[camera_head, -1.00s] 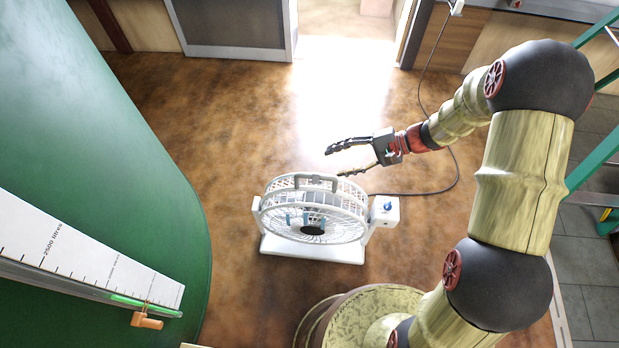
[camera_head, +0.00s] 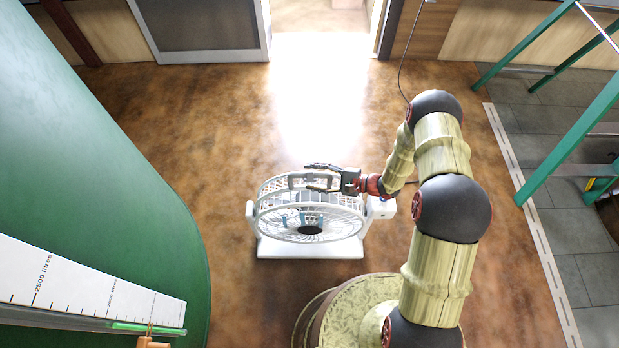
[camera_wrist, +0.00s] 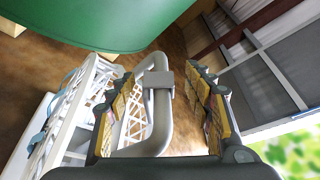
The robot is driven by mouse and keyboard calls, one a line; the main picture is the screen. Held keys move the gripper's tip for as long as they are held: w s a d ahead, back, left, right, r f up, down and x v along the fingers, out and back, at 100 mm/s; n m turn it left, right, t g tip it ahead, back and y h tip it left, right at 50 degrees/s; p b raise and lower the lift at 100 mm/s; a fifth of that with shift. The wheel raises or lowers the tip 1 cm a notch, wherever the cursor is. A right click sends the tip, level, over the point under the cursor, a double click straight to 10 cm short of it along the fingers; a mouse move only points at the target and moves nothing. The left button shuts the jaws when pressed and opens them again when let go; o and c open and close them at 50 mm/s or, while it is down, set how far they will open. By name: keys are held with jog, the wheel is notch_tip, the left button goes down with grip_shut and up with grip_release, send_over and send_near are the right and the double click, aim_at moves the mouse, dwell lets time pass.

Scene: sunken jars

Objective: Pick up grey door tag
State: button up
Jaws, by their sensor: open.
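A white fan (camera_head: 308,250) stands on the brown floor, with a grey bar handle (camera_wrist: 160,125) on top. A small grey block-like piece (camera_wrist: 157,78) sits on that handle in the wrist view; I cannot tell if it is the grey door tag. No other piece clearly reads as the tag. My gripper (camera_head: 313,177) is open at the top of the fan, pointing left. In the wrist view, the handle and grey piece appear between its two yellow-padded fingers (camera_wrist: 160,76), with gaps on both sides. I see no contact.
A large green tank (camera_head: 120,170) with a white litre scale (camera_head: 90,290) curves along the left. Green metal rails (camera_head: 565,140) stand over grey tiles at the right. A cable (camera_head: 404,60) runs down at the back. Floor between tank and fan is open.

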aim_at(300, 176)
jog(key=b+x, duration=0.1)
jog(key=x, duration=0.4)
jog(key=shift+s+a+f, duration=0.1)
jog(key=shift+a, duration=0.05)
jog(key=c, duration=1.1)
